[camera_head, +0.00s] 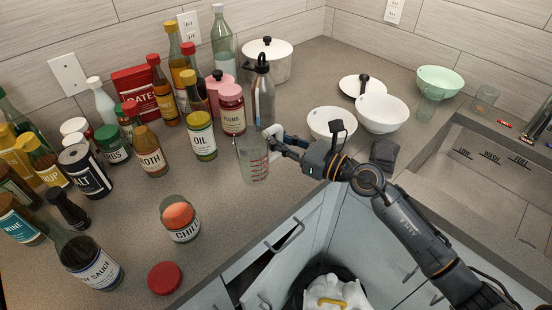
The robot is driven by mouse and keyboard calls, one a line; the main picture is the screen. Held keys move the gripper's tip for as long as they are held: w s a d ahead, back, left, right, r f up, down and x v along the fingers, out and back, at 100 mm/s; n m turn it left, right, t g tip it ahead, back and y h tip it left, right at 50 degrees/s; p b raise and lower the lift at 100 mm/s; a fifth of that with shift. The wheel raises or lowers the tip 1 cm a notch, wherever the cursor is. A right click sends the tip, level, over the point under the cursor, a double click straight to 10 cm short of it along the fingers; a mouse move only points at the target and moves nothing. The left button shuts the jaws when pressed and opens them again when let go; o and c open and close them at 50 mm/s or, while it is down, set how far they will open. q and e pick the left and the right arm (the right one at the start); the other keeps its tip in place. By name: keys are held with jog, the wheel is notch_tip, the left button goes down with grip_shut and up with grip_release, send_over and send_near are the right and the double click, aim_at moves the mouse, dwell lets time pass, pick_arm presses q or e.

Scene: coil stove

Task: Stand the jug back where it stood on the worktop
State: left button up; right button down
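The jug (252,160) is a clear measuring jug with red markings. It is upright near the front edge of the worktop (112,228), right of the oil jar. I cannot tell whether its base touches the worktop. The fingers partly hide the handle. My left gripper is not in view.
The oil jar (201,136) and dark-capped bottle (263,92) stand close behind the jug. The chili jar (179,219) and red lid (165,278) are front left. White bowls (382,113) stand right. Bare worktop lies between jug and chili jar. An open cabinet (300,262) is below.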

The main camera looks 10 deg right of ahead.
jog(key=w+f, duration=0.1)
jog(key=f, duration=0.1)
jog(key=w+f+b, duration=0.1)
jog(key=w+f, duration=0.1)
jog(key=shift+d, duration=0.2)
notch_tip(320, 180, down, 3)
jog(key=shift+w+f, duration=0.1)
jog(key=shift+w, duration=0.05)
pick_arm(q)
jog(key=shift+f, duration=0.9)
pick_arm(e)
jog(key=shift+f, duration=0.2)
jog(key=c, duration=1.3)
grip_release()
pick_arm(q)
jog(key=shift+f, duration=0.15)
pick_arm(e)
jog(key=shift+r, duration=0.1)
